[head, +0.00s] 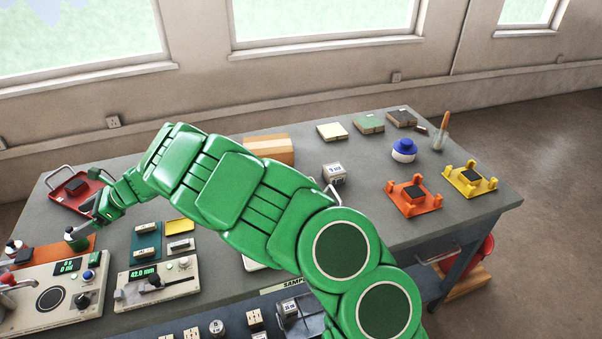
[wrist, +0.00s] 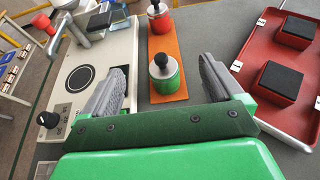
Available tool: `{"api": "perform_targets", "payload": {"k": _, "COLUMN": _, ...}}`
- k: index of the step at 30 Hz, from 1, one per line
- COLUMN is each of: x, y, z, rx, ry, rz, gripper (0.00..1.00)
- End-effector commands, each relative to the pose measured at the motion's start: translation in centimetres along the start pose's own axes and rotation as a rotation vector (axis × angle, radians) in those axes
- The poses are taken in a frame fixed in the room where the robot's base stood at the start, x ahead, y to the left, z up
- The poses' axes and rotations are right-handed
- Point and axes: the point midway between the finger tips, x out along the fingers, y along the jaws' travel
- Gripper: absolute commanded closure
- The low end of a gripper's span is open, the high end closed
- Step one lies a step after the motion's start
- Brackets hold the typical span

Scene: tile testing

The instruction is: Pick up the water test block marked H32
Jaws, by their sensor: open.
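I can read no H32 mark in either view, so I cannot tell which block carries it. A red tray (wrist: 245,62) in the wrist view holds two dark-topped red blocks, a nearer one (wrist: 279,82) and a farther one (wrist: 296,30). The tray also shows at the left of the table in the head view (head: 57,204). My gripper (wrist: 163,75) is open and empty, left of the tray. A green weight with a black knob (wrist: 165,78) appears between its fingers, apart from them. In the head view my gripper (head: 85,222) is partly hidden behind my arm.
A red weight (wrist: 160,20) stands beyond the green one on an orange mat (wrist: 185,48). A white tester (wrist: 75,75) lies to the left. Orange (head: 414,200) and yellow (head: 470,181) stands are at the right. My arm hides the table's middle.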

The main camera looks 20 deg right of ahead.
Motion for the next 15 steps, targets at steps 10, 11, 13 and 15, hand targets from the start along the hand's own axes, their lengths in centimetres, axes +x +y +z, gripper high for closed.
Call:
{"api": "perform_targets", "payload": {"k": 10, "x": -2.2, "y": 0.0, "z": 5.2, "rx": -0.004, "ry": 0.002, "rz": -0.003, "gripper": 0.06}}
{"api": "perform_targets", "payload": {"k": 11, "x": -2.4, "y": -0.1, "z": 5.5, "rx": -0.005, "ry": 0.002, "rz": -0.003, "gripper": 0.06}}
{"api": "perform_targets", "payload": {"k": 13, "x": -2.8, "y": -0.1, "z": 6.4, "rx": -0.004, "ry": 0.002, "rz": -0.005, "gripper": 0.06}}
{"api": "perform_targets", "payload": {"k": 15, "x": -3.1, "y": -0.1, "z": 7.2, "rx": -0.004, "ry": 0.002, "rz": -0.005, "gripper": 0.06}}
